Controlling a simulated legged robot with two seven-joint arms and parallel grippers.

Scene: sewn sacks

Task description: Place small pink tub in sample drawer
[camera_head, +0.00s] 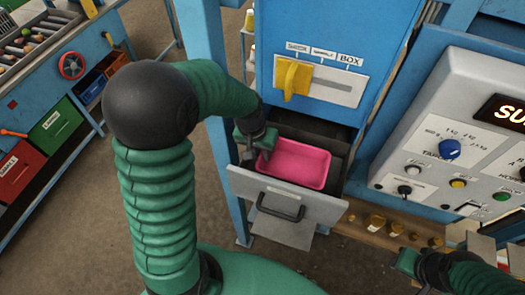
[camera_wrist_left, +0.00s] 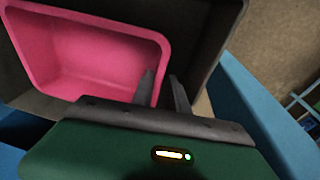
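The small pink tub (camera_head: 298,164) sits inside the pulled-out grey sample drawer (camera_head: 285,212), below the blue cabinet front. My left gripper (camera_head: 262,151) is at the tub's left end, low over the drawer. In the left wrist view, its two fingers (camera_wrist_left: 164,88) stand apart, one on the inner side of the pink tub's (camera_wrist_left: 90,55) rim and one outside it, with a visible gap. The tub appears to rest in the dark drawer. My right gripper (camera_head: 408,262) shows only partly at the lower right, and its fingers are not clear.
A yellow handle (camera_head: 292,79) and a label plate are on the cabinet above the drawer. A control panel (camera_head: 450,140) with knobs stands at the right. Several brass weights (camera_head: 375,222) sit on a wooden shelf. A blue workbench (camera_head: 60,80) with bins is at the left.

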